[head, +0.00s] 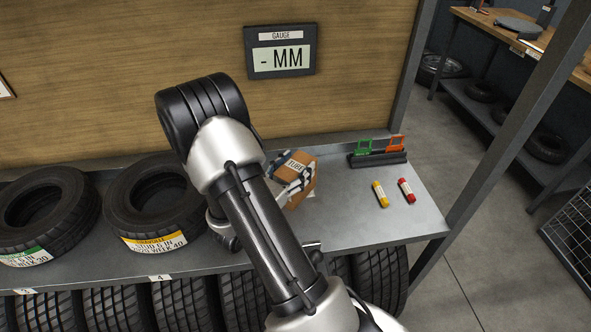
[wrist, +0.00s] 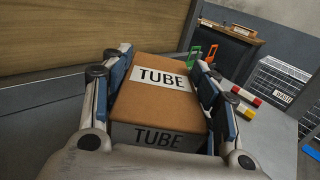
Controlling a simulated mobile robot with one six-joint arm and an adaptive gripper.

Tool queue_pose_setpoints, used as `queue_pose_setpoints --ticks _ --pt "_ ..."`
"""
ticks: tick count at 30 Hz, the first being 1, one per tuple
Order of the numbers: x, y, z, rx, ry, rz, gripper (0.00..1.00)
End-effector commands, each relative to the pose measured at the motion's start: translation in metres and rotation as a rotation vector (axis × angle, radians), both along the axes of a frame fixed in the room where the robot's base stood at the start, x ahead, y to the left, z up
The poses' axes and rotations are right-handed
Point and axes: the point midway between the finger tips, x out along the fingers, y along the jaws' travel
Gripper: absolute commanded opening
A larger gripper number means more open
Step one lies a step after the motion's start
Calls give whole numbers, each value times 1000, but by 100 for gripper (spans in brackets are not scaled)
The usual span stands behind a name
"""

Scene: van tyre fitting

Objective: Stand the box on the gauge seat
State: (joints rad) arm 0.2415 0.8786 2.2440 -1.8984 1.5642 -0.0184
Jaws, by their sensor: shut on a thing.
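The box is brown cardboard with white TUBE labels; in the head view the box (head: 300,192) is partly hidden behind my arm and fingers. In the wrist view the box (wrist: 160,103) fills the middle, with one TUBE label on top and another on the near face. My gripper (wrist: 162,85) is shut on it, one finger along each side. It also shows in the head view, where my gripper (head: 291,182) is at the box over the grey shelf. I cannot tell whether the box touches the shelf. The gauge display (head: 280,51) on the back board reads "- MM". No gauge seat can be made out.
Two tyres (head: 160,207) lie on the shelf (head: 375,225) to the left. Shelf front right is clear. More tyres are below.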

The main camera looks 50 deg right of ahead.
Motion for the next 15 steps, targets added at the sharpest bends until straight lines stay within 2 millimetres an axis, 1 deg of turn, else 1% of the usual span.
queue_pose_setpoints --ticks 3,7,8,15 --pt "0 0 2 -2 -1 0 8" --pt "0 0 -1 -1 0 0 8" --pt "0 0 -1 0 0 0 56" --pt "0 0 -1 0 0 0 72"
